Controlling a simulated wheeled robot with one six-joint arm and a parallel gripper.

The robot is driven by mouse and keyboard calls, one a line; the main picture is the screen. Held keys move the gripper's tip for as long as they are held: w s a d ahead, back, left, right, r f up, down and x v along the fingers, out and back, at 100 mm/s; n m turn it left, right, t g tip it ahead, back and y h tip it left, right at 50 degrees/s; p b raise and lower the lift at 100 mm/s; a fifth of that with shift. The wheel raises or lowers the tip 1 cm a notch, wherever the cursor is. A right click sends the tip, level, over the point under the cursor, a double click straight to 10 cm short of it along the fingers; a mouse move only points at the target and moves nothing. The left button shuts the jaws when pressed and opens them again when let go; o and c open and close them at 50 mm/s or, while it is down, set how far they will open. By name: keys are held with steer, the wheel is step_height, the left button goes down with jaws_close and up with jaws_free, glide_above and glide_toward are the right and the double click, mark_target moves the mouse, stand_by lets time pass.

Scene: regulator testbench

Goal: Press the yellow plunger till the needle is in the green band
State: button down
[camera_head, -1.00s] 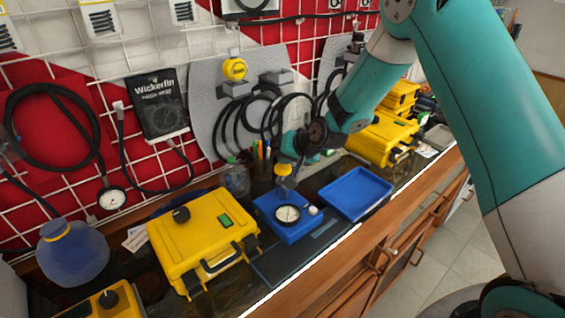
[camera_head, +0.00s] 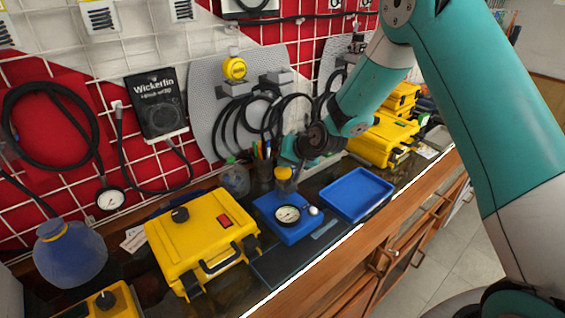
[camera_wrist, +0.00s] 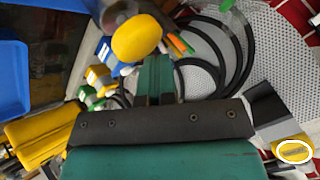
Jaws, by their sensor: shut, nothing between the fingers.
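The yellow plunger (camera_head: 284,172) stands upright behind a round white-faced gauge (camera_head: 288,214) on a blue block (camera_head: 274,207). The gauge's needle and any green band are too small to read. My gripper (camera_head: 288,158) is shut and empty, directly over the plunger, its tips at or very near the top; contact cannot be told. In the wrist view, the plunger's round yellow top (camera_wrist: 137,38) shows just beyond the teal fingers of my gripper (camera_wrist: 156,62). The gauge face is not clear in that view.
An empty blue tray (camera_head: 357,194) lies right of the block. A yellow case (camera_head: 198,235) with a red-lit indicator (camera_head: 225,221) stands at the left. A pen cup (camera_head: 262,168) is close behind the plunger. Coiled black cables hang on the wall panel behind.

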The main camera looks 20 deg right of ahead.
stand_by(0.4)
steer(key=shift+r+p, duration=1.25)
steer(key=shift+r, duration=0.65)
step_height(320, 180, up, 5)
steer(key=p, duration=0.3)
stand_by(1.9)
